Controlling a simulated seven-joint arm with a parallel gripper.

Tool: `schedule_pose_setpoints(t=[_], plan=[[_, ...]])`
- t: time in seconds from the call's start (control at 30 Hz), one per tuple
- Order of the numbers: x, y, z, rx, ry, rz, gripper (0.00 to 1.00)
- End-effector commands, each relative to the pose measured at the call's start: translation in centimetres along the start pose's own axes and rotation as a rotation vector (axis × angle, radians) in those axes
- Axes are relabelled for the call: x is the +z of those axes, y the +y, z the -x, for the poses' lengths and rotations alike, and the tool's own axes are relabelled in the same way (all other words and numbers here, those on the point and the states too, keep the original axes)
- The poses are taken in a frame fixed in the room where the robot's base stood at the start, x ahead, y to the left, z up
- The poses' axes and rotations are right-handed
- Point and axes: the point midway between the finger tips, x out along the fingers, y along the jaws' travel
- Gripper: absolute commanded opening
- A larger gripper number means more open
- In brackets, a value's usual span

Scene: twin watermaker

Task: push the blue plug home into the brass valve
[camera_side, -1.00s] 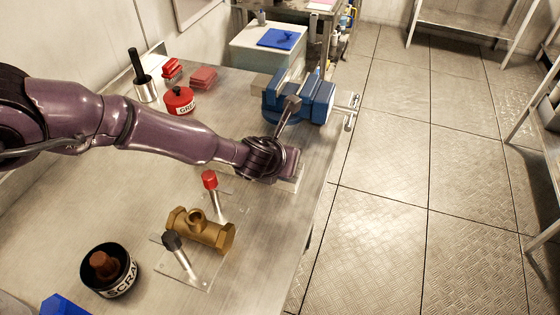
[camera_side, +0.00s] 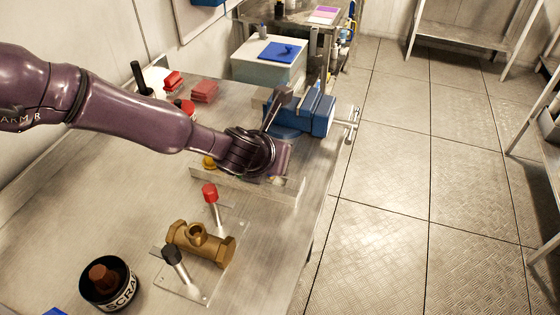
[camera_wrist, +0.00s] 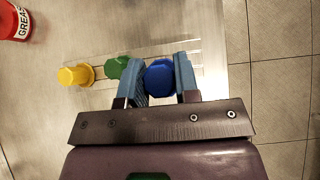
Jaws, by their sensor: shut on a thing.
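The brass valve (camera_side: 201,243) lies on a clear plate on the bench, its round port facing up and open. A red-capped clamp handle (camera_side: 210,194) and a black-capped one (camera_side: 173,254) stand on either side of it. The blue plug (camera_wrist: 158,75) sits between the two light-blue jaw pads of my gripper (camera_wrist: 159,80) in the wrist view. My gripper is shut on it. In the side view my gripper (camera_side: 274,176) is beyond the valve, over a clear rack (camera_side: 250,186), and the plug is hidden there. I cannot tell whether the plug is clear of the rack.
A green plug (camera_wrist: 117,68) and a yellow plug (camera_wrist: 76,75) stand left of the blue one. A blue vise (camera_side: 300,108) is behind my gripper. The scrap tin (camera_side: 110,284) is at front left. Bench between rack and valve is mostly clear.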

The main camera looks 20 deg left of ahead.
Motion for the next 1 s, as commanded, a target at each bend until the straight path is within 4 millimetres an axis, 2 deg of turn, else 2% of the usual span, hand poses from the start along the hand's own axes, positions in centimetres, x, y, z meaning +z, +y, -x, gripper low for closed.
schedule_pose_setpoints(t=[0.03,0.13,0.4,0.63,1.0], plan=[[0.5,0.3,1.7,-0.004,-0.004,-0.001,0.05],[0.9,1.4,4.6,-0.003,-0.004,0.002,0.05],[-0.9,4.2,9.5,-0.004,-0.002,-0.001,0.05],[-1.7,5.6,11.8,-0.001,-0.002,0.001,0.05],[-2.0,6.0,12.3,0.0,-0.002,0.001,0.05]])
